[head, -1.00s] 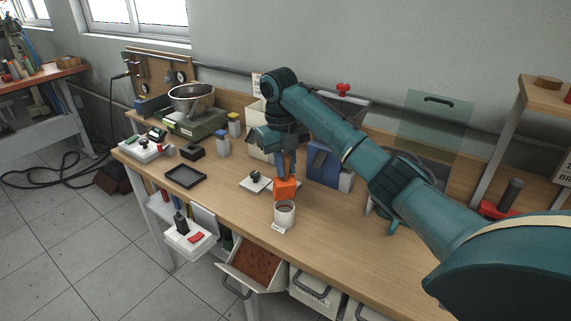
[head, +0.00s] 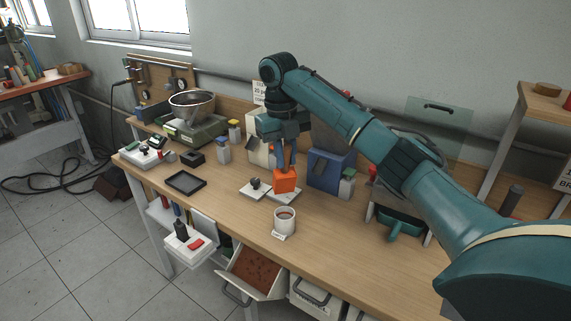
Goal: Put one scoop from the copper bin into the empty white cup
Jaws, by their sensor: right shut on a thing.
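My right gripper (head: 285,158) is shut on an orange scoop-like block (head: 285,181), which it holds behind the white cup, over or just at a small white plate. The white cup (head: 284,224) stands upright near the table's front edge, with a small label at its foot. Reddish-brown material shows inside its mouth. The copper bin (head: 243,287) is tilted out below the table edge and holds reddish-brown granules (head: 257,268). The inside of the orange block is hidden from this angle. My left gripper is not in view.
A white plate with a black knob (head: 256,186) lies left of the orange block. A blue box (head: 325,170) stands close on the right. A teal pan-like thing (head: 402,226) is further right. A black tray (head: 186,181) and a steel bowl (head: 192,103) are left. The front-right tabletop is clear.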

